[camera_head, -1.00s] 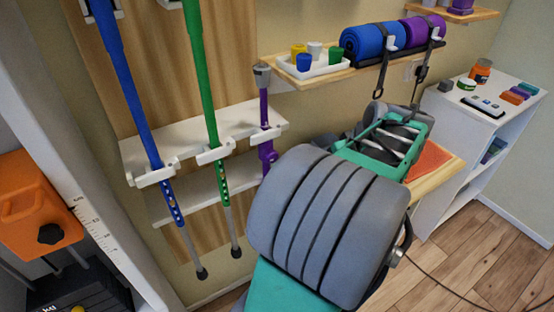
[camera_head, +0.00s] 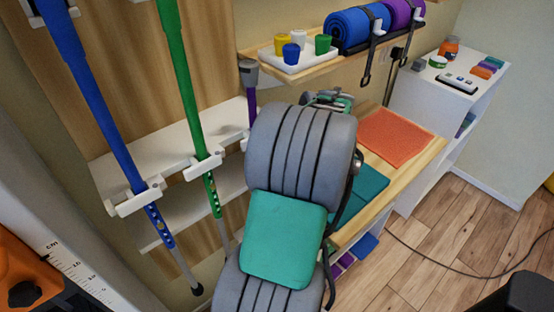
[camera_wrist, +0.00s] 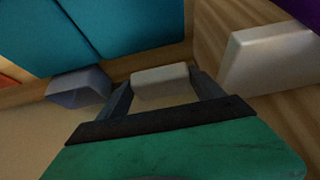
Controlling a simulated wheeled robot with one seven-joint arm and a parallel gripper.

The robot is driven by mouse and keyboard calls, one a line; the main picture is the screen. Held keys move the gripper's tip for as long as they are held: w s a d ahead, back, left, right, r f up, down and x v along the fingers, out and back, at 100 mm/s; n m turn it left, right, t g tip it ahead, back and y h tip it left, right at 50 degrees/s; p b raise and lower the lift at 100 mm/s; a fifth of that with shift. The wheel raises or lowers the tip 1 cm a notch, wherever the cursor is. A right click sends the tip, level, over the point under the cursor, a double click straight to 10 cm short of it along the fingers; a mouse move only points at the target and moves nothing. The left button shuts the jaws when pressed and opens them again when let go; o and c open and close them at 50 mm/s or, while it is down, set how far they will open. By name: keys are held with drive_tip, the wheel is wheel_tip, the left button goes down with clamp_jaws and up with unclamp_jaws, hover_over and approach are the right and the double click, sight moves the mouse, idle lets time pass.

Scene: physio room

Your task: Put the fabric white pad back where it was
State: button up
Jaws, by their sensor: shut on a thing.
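In the wrist view, my gripper (camera_wrist: 163,92) has its two dark fingers on either side of a small off-white pad (camera_wrist: 160,78), shut on it. The pad is held close to a wooden surface; I cannot tell whether it touches. A second off-white block (camera_wrist: 268,58) lies to the right, apart from the gripper. In the head view, only a bit of my gripper's green and grey body (camera_head: 328,100) shows behind my own arm. The fingers and the held pad are hidden there.
A wooden bench (camera_head: 430,150) bears an orange cloth (camera_head: 396,137) and a teal item (camera_head: 362,192). A wall shelf holds a white tray (camera_head: 297,62) of cups and rolled mats (camera_head: 355,28). Blue (camera_head: 100,100) and green (camera_head: 188,90) crutches hang left. Open floor lies right.

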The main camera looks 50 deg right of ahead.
drive_tip(key=shift+s+a+f+x, duration=0.1)
drive_tip(key=shift+s+x, duration=0.05)
drive_tip(key=shift+x, duration=0.6)
drive_tip(key=shift+s+a+f+x, duration=0.1)
drive_tip(key=shift+x, duration=0.7)
drive_tip(key=shift+s+a+f+x, duration=0.1)
drive_tip(key=shift+s+x, duration=0.05)
drive_tip(key=shift+x, duration=0.6)
drive_tip(key=shift+f, duration=0.2)
drive_tip(key=o, duration=1.3)
drive_tip(key=shift+r, duration=0.1)
drive_tip(key=shift+s+d+r, duration=0.1)
drive_tip(key=shift+s+r, duration=0.1)
drive_tip(key=shift+r, duration=0.35)
drive_tip(key=v, duration=1.1)
drive_tip(key=shift+p, duration=0.3)
drive_tip(key=shift+s, duration=0.1)
